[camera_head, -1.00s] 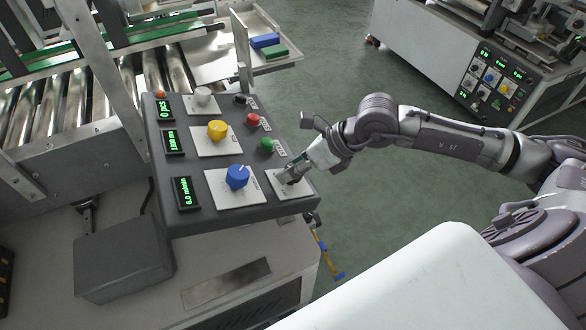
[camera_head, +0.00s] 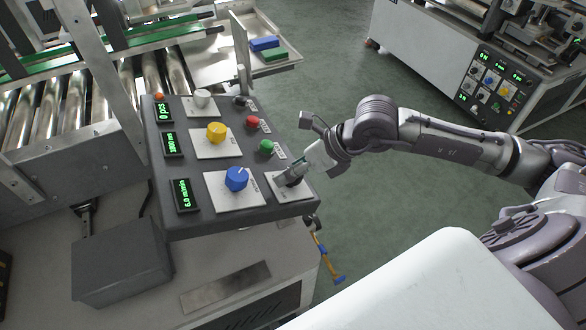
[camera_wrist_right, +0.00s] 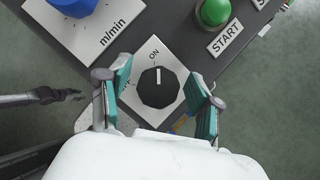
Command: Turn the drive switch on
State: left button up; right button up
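The drive switch (camera_wrist_right: 158,92) is a black, many-sided knob on a white plate with a white pointer line. In the right wrist view the pointer points up toward the ON label (camera_wrist_right: 154,55). A second label at the plate's left is partly hidden by a finger. My right gripper (camera_wrist_right: 163,98) is open, its teal-padded fingers on either side of the knob with a gap on both sides. In the head view, my right gripper (camera_head: 291,179) is at the near right corner of the grey control panel (camera_head: 172,218).
The panel also carries a blue knob (camera_head: 236,179), a yellow knob (camera_head: 216,133), a white knob (camera_head: 203,97), a green START button (camera_head: 266,146), a red button (camera_head: 253,122) and green-lit displays. A roller conveyor (camera_head: 85,101) stands behind. Open floor lies to the right.

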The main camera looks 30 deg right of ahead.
jog(key=shift+d+r, duration=0.1)
jog(key=v, duration=1.1)
jog(key=shift+s+r, duration=0.2)
jog(key=shift+r, duration=0.05)
jog(key=shift+d, duration=0.1)
dwell(0.4)
